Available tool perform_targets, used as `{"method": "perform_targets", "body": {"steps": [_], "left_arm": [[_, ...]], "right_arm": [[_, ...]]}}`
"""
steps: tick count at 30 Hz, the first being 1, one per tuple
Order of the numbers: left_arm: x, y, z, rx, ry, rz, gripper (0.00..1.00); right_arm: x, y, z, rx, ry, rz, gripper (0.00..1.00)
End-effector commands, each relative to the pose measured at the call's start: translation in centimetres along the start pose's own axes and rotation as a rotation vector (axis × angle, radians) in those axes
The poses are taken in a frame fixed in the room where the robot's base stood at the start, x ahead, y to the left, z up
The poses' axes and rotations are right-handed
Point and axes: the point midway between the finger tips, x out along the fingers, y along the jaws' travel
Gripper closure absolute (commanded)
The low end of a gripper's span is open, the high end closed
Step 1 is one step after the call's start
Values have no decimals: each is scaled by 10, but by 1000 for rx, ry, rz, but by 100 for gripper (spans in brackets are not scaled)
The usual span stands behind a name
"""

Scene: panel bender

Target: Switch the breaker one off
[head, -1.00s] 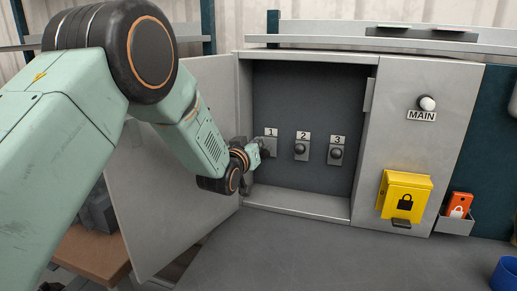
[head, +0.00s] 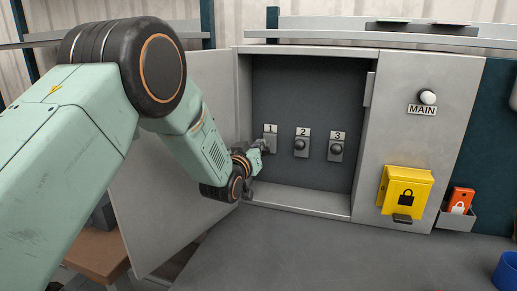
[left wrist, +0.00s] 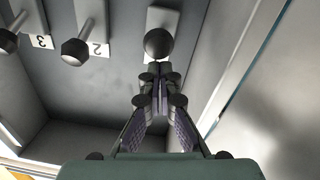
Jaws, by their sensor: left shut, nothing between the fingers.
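The breaker one switch (head: 271,138) is on the left of the row inside the open grey cabinet, under a label "1". In the left wrist view, which is upside down, the round dark knob of breaker one (left wrist: 158,43) is just beyond the fingertips (left wrist: 159,72). The fingers are shut and empty. I cannot tell whether they touch the knob. My right gripper is out of view.
Breaker two (head: 301,147) and breaker three (head: 336,149) sit to the right. The open cabinet door (head: 165,190) is behind my left arm. The grey worktop (head: 340,250) is clear in front.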

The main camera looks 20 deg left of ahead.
Motion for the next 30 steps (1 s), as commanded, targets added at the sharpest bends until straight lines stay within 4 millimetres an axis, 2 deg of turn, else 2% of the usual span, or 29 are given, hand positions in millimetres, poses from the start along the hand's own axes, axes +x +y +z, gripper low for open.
{"method": "perform_targets", "body": {"steps": [8, 21, 30], "left_arm": [[1, -2, 9, 3, 62, 12, 100], [4, -6, 33, 13, 282, 54, 100], [5, -8, 41, 20, 412, 78, 100]], "right_arm": [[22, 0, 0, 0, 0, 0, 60], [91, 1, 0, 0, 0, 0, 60], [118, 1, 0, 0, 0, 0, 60]]}}
